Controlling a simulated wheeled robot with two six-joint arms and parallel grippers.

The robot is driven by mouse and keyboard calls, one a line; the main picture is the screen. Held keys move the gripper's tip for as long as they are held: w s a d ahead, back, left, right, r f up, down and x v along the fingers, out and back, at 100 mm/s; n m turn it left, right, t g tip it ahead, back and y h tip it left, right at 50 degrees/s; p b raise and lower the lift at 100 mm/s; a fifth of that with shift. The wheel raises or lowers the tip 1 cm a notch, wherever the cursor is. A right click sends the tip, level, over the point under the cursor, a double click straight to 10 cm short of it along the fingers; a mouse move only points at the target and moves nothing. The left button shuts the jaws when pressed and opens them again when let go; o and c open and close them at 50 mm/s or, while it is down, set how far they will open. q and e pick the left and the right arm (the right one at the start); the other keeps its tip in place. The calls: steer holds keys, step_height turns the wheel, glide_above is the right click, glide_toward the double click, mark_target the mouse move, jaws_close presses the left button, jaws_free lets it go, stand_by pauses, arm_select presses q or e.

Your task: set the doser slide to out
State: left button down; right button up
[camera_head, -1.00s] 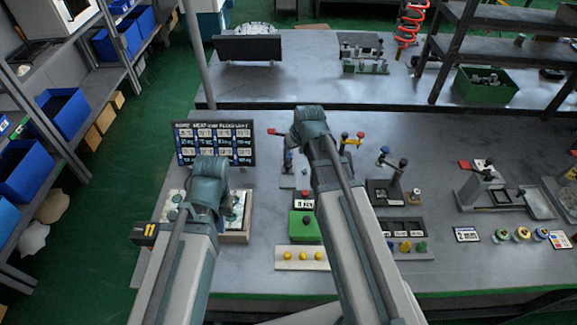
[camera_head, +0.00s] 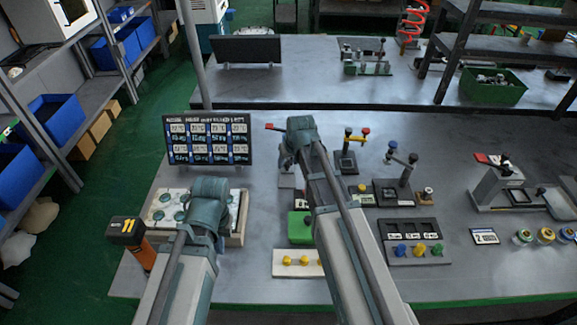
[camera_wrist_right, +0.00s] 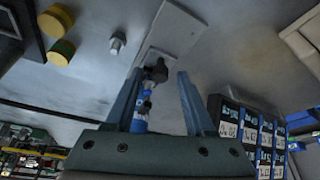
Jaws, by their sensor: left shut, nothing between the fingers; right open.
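The grey block with a red tab (camera_head: 493,182) at the right of the table appears to be the doser. A small black knob (camera_head: 541,190) stands at its right, over a shallow tray; the slide's setting is too small to tell. My right arm reaches over the middle of the table, far left of that block, and hides its fingers in the head view. In the right wrist view my right gripper (camera_wrist_right: 159,74) is open. A blue stem with a black top (camera_wrist_right: 142,108) shows between its fingers, with no visible grip. My left arm's fingers are hidden behind its wrist.
A fixture with red and yellow ends (camera_head: 349,155) and one with blue and black knobs (camera_head: 397,180) stand right of my right arm. A labelled board (camera_head: 207,139) and a black-and-orange tool (camera_head: 130,232) are at left.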

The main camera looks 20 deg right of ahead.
jaws_close()
stand_by(1.4)
